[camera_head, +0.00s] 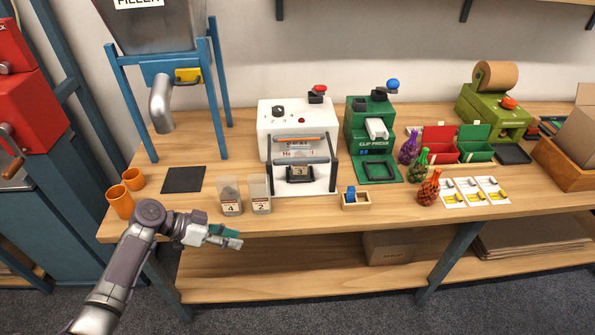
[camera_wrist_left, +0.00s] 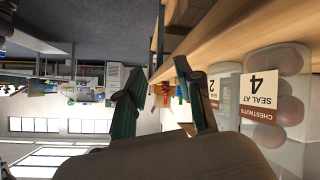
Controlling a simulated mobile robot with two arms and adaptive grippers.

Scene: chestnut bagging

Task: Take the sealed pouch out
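Two clear pouches stand upright side by side at the table's front edge: one labelled 4 (camera_head: 230,196) and one labelled 2 (camera_head: 260,194). In the left wrist view the pouch labelled 4 (camera_wrist_left: 290,108) shows round chestnuts and the words "SEAL AT"; the pouch labelled 2 (camera_wrist_left: 222,82) is partly behind it. I cannot tell whether either is sealed. The white sealing machine (camera_head: 272,130) stands behind them, with a small dark part (camera_head: 300,173) under its bar. My left gripper (camera_head: 236,240) is in front of the table edge, apart from the pouches, its fingers (camera_wrist_left: 160,100) open and empty. My right gripper is not in view.
A dark flat mat (camera_head: 183,179) and orange cups (camera_head: 120,200) lie left of the pouches. A small wooden tray (camera_head: 355,202) is right of the machine. A green clip press (camera_head: 370,125) and netted bags (camera_head: 428,188) stand farther right. The table's front edge is close to my gripper.

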